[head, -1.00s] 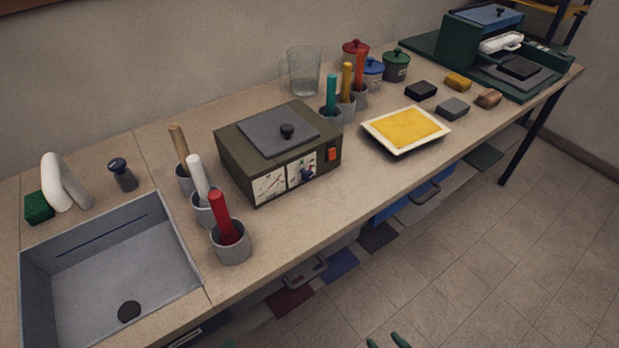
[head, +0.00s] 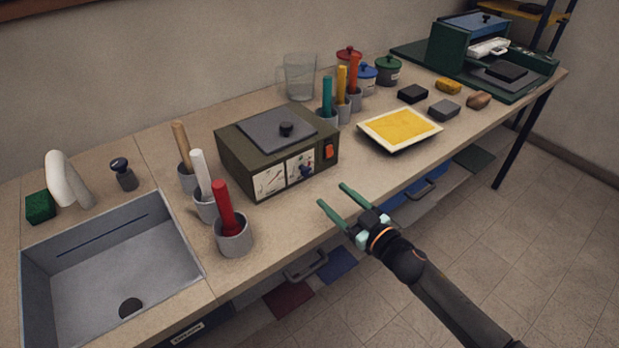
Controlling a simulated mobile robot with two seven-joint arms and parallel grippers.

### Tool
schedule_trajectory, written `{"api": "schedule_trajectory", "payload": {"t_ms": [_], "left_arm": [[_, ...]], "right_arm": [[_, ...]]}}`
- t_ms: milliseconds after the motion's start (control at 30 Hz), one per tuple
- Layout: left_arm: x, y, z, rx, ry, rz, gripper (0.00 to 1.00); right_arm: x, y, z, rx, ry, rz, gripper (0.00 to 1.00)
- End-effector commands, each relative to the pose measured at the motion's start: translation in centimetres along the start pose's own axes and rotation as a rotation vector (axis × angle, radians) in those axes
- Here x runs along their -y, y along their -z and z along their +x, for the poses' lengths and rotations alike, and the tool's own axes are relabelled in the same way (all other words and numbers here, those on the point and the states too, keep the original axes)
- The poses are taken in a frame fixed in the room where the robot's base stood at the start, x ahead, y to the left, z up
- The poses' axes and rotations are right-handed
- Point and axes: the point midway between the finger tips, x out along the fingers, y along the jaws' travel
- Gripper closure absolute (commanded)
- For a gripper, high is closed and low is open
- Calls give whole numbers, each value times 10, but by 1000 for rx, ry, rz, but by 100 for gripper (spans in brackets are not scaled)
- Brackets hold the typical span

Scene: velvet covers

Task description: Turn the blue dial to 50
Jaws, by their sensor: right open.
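An olive-green box (head: 238,160) with a grey lid and black knob stands on the counter. Its front has two white scale panels, the left one (head: 269,181) and the right one. The small blue dial (head: 304,174) is on the right panel, with a red mark near it. Its reading is too small to tell. My right gripper (head: 331,194) is open and empty, with green fingers pointing towards the box. In the picture it is just below and right of the dial, apart from the box. My left gripper is not in view.
An orange-red switch (head: 328,152) is right of the dial. Cups with a red handle (head: 225,208), a white handle and a brown handle stand left of the box. A tray with a yellow surface (head: 400,127) lies to the right. A sink (head: 185,250) is at left.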

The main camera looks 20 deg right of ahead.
Motion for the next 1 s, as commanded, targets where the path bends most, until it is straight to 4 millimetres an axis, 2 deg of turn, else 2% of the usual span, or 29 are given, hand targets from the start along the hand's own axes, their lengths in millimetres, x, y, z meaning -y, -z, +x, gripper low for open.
{"api": "schedule_trajectory", "payload": {"t_ms": [33, 300, 500, 700, 933, 1000], "left_arm": [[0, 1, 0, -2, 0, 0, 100], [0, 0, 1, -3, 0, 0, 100], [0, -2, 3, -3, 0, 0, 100], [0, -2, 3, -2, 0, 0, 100], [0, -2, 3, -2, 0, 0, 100], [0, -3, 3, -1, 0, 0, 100]], "right_arm": [[-1, 2, 11, -3, -2, 0, 33], [0, 0, 58, -1, -2, 0, 33], [0, 0, 82, 0, -2, 2, 33], [0, 0, 91, 2, -2, 1, 33], [0, -1, 91, 2, -1, 1, 33], [0, -1, 91, 2, -1, 1, 39]]}}
